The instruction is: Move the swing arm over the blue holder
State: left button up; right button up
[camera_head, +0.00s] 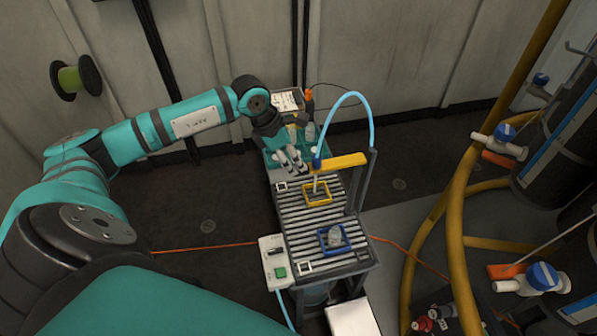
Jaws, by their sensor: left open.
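The swing arm (343,161) is a yellow bar on a dark upright post at the right side of the slatted table (302,222). A light blue hose arches above it. Its nozzle end points down at the yellow holder (316,192), a square frame on the slats. The blue holder (334,238) is a similar frame nearer the table's front, with a grey lump in it. My left gripper (293,162) is open, pointing down over the table's back part, just left of the swing arm's free end. I cannot tell whether it touches anything. My right gripper is out of view.
A teal tray (271,158) with small items lies at the table's back. A control box with a green button (274,263) is on the left edge. Yellow pipes (455,220) and dark cylinders stand at the right. A green spool (76,79) hangs on the wall.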

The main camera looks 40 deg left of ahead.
pick_arm(q)
jog(key=b+x, duration=0.1)
jog(key=x, duration=0.3)
grip_shut()
dwell(0.4)
